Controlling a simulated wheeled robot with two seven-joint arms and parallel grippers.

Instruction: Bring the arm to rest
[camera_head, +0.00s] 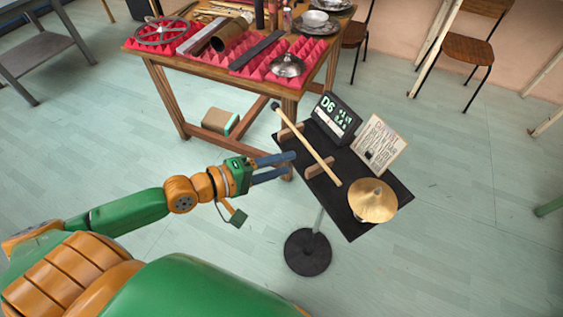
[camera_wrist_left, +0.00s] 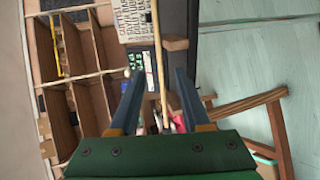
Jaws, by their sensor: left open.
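My left gripper (camera_head: 290,164) is open and empty, its two blue fingers pointing at the left edge of the black stand (camera_head: 360,218). A wooden stick with a dark head (camera_head: 318,158) lies across wooden rests on the stand, apart from the fingers in the head view. In the left wrist view the stick (camera_wrist_left: 158,55) shows beyond and between the open fingers (camera_wrist_left: 157,78). A brass cymbal (camera_head: 373,200) sits at the stand's near right end. My right gripper is not in view.
A wooden table (camera_head: 164,80) with red foam and metal objects is behind. A cardboard box (camera_head: 216,120) lies below it. Floor left of the stand is clear.

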